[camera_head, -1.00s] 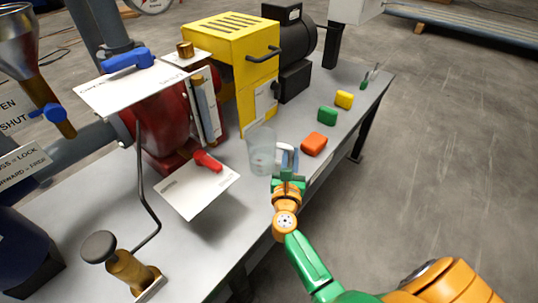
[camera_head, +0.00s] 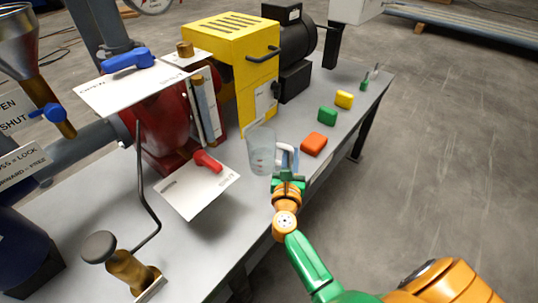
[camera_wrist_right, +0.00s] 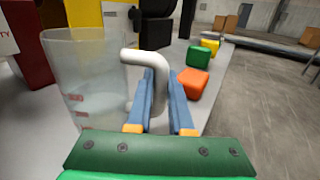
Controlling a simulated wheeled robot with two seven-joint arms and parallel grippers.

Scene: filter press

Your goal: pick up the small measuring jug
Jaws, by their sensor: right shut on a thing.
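The small measuring jug (camera_head: 261,150) is clear, with a white handle and faint red marks. It looks upright at the bench's right edge in the head view. In the right wrist view the jug (camera_wrist_right: 90,90) fills the left side, and its white handle (camera_wrist_right: 152,62) runs down between my fingers. My right gripper (camera_head: 287,160) is shut on the handle; its blue fingers (camera_wrist_right: 160,98) stand on either side of it. Whether the jug's base touches the bench I cannot tell. My left gripper is not in view.
Orange (camera_head: 314,144), green (camera_head: 327,116) and yellow (camera_head: 344,99) blocks lie along the bench's right edge beyond the jug. A yellow machine (camera_head: 232,62) stands behind it. A white card (camera_head: 190,190) with a red lever (camera_head: 207,161) is to its left.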

